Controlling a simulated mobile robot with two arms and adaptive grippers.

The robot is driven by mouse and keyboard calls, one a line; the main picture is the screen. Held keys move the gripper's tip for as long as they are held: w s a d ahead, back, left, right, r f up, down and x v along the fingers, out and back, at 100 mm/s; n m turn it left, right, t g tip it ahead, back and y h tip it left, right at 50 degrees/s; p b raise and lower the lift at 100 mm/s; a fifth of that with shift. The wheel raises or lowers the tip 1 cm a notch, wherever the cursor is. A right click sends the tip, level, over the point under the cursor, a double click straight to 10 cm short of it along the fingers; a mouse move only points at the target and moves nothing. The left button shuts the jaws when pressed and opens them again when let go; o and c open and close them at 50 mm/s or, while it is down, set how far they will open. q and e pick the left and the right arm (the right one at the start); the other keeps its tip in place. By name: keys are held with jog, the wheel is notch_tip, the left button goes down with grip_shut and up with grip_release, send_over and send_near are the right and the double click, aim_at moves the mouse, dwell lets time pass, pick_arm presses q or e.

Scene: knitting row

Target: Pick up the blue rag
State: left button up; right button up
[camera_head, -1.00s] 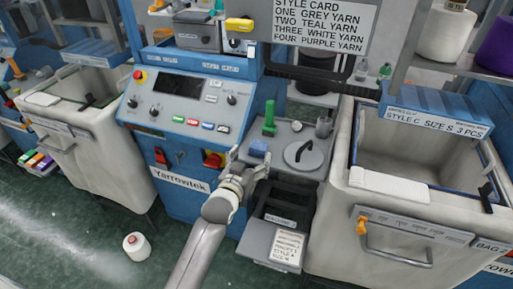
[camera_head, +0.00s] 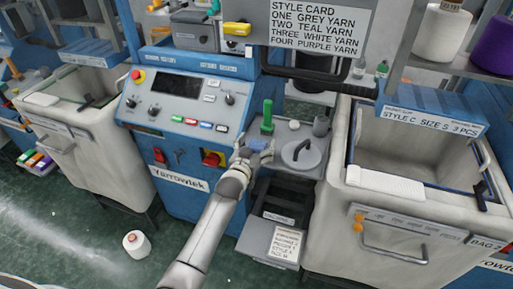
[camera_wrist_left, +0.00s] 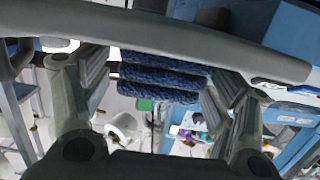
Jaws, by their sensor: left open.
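In the left wrist view the rag (camera_wrist_left: 158,76) is dark blue, folded in layers, and lies between the two fingers. My left gripper (camera_head: 250,154) is at the rag in the head view, partly covering it. In the wrist view the left gripper (camera_wrist_left: 156,88) is open, with a finger on each side of the rag. I cannot tell whether the fingers touch it. My right gripper is not in view.
A green upright handle (camera_head: 267,118) and a round grey lid with a black handle (camera_head: 301,153) stand close by on the shelf. An open drawer (camera_head: 270,243) is below. A large bin (camera_head: 340,215) is to the right. A white yarn cone (camera_head: 137,244) is on the floor.

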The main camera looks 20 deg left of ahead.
aim_at(257, 144)
pick_arm(q)
jog(key=c, duration=0.9)
jog(key=shift+c, duration=0.2)
jog(key=shift+r, duration=0.15)
jog(key=shift+r, duration=0.3)
notch_tip(257, 144, up, 2)
jog(key=shift+r+b, duration=0.1)
jog(key=shift+b, duration=0.55)
jog(key=s+d+r+b, duration=0.1)
jog(key=s+d+r, duration=0.1)
jog(key=s+r, duration=0.8)
jog(key=shift+s, duration=1.95)
